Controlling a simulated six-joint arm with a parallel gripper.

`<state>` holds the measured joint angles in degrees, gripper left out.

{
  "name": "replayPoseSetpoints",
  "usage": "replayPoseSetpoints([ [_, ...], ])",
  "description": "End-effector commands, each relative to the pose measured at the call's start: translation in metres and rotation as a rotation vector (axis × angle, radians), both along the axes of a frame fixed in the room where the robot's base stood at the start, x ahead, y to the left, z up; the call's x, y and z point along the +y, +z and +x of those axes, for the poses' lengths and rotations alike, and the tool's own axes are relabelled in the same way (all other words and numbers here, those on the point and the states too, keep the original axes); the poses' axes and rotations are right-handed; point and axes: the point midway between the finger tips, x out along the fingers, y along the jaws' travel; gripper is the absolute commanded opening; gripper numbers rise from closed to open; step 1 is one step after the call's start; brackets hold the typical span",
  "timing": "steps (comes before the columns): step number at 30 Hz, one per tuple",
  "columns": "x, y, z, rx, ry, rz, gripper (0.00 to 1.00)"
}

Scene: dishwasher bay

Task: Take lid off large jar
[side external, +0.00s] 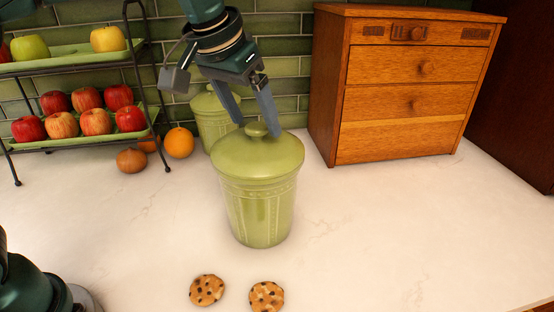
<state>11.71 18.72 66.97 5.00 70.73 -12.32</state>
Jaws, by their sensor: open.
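A large green jar (258,212) stands upright on the pale counter. Its domed green lid (240,160) sits on top, with a round knob (256,130) at the centre. My gripper (255,126) reaches down from above with its two fingers apart, one on each side of the knob. I cannot tell whether the fingers touch the knob or lid. A smaller green lidded jar (213,117) stands behind, partly hidden by the large jar and my gripper.
A two-tier rack (140,62) with apples and other fruit stands at the left, with an orange (179,143) beside it. A wooden drawer cabinet (400,100) stands at the back right. Two cookies (207,290) (266,297) lie in front. The counter (400,235) right of the jar is clear.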

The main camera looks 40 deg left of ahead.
Motion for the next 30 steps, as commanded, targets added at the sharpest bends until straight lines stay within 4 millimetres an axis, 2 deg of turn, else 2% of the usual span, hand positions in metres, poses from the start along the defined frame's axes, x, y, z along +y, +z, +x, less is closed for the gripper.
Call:
replayPoseSetpoints([
  [4,0.0002,-0.0097,0.0039,0.0,0.001,0.0,0.82],
  [12,0.0002,-0.0109,0.0047,-0.001,0.0,0.0,0.82],
  [14,0.0002,-0.0109,0.0046,-0.001,0.0,0.0,0.59],
  [18,0.0002,-0.0107,0.0047,-0.001,0.0,-0.001,0.06],
  [19,0.0002,-0.0106,0.0046,-0.001,0.0,-0.001,0.0],
  [30,0.0001,-0.0103,0.0047,-0.002,0.0,-0.001,0.0],
])
